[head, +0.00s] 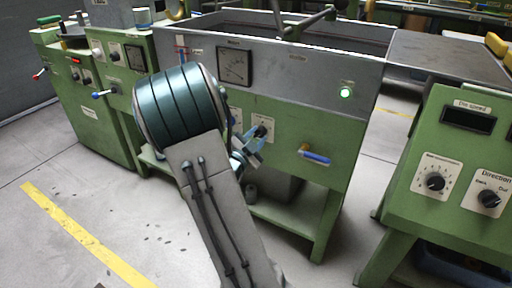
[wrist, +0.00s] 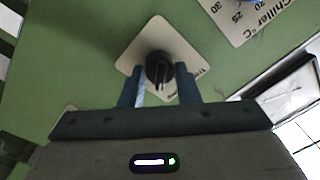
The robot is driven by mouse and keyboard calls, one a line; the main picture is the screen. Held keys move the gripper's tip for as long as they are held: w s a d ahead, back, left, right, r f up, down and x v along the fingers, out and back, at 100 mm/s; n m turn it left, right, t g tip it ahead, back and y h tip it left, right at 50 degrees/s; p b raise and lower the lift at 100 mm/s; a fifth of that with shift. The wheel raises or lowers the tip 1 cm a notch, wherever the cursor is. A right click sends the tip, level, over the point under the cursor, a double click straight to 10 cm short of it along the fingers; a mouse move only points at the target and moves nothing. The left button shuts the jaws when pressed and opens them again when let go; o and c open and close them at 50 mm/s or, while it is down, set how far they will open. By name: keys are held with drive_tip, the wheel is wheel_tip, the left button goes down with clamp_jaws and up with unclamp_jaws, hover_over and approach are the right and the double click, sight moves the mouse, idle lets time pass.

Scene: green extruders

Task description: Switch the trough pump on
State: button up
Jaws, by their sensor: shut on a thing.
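The trough (head: 315,70) is a grey metal tank on a green frame in the head view. A black rotary knob (head: 263,130) sits on a pale plate on its green front. In the wrist view the knob (wrist: 159,68) stands on a tilted pale plate (wrist: 146,42) with lettering too small to read surely. My gripper (head: 257,141) is at the knob, and in the wrist view its two fingers (wrist: 158,82) stand on either side of it, shut on it. The knob's pale pointer line runs roughly parallel to the fingers.
A Chiller °C dial plate (wrist: 245,18) is close by at upper right in the wrist view. A green console (head: 448,180) stands right; floor at left is open.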

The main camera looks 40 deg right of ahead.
drive_tip(key=shift+f+m+b, duration=0.2)
drive_tip(key=shift+m+b, duration=0.4)
drive_tip(key=shift+b, duration=0.05)
drive_tip(key=shift+r, duration=0.1)
drive_tip(key=o, duration=1)
drive_tip(key=p+v, duration=0.3)
drive_tip(key=v, duration=1.1)
